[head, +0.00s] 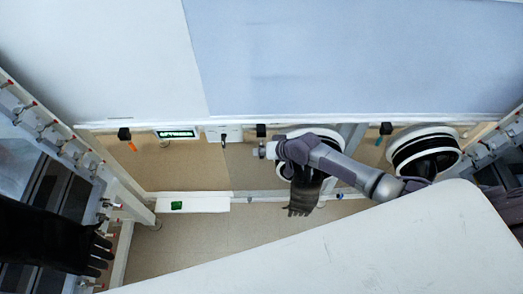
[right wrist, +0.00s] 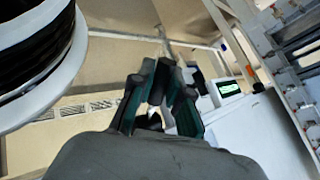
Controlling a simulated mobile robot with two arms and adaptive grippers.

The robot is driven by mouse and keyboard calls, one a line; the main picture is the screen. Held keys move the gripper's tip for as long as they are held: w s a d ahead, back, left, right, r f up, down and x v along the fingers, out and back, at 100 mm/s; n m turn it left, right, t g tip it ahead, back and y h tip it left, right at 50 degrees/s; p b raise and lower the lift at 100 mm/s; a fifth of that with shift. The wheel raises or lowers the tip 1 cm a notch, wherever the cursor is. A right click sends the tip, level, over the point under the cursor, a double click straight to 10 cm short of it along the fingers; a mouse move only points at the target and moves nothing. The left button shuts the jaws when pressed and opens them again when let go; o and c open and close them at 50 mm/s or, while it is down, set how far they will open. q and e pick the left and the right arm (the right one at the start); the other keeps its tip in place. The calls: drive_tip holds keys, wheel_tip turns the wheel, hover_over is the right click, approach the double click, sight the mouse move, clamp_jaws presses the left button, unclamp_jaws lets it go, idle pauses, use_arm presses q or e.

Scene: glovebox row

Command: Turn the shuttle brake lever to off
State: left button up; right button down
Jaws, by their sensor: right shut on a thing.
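Below the pale blue glovebox face, small black mounts line the edge, and the middle mount (head: 261,130) sits just above my right gripper (head: 262,151). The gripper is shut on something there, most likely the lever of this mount. Its fingers hide the lever, so its angle cannot be told. In the right wrist view my gripper (right wrist: 165,92) shows its two fingers close together, with a dark, unclear part between them. A left mount carries an orange lever (head: 132,147) and a right one a teal lever (head: 379,141). My left gripper is not in view.
A white panel with a black handle (head: 224,138) and a green display (head: 177,134) are left of my gripper. A glove port with a hanging black glove (head: 304,193) is close beside my right arm. Another black glove (head: 45,240) is at lower left.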

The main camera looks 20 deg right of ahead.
idle(0.3)
drive_tip(key=c, duration=1.4)
unclamp_jaws()
drive_tip(key=v, duration=1.2)
drive_tip(key=shift+r, duration=0.1)
drive_tip(key=shift+w, duration=0.1)
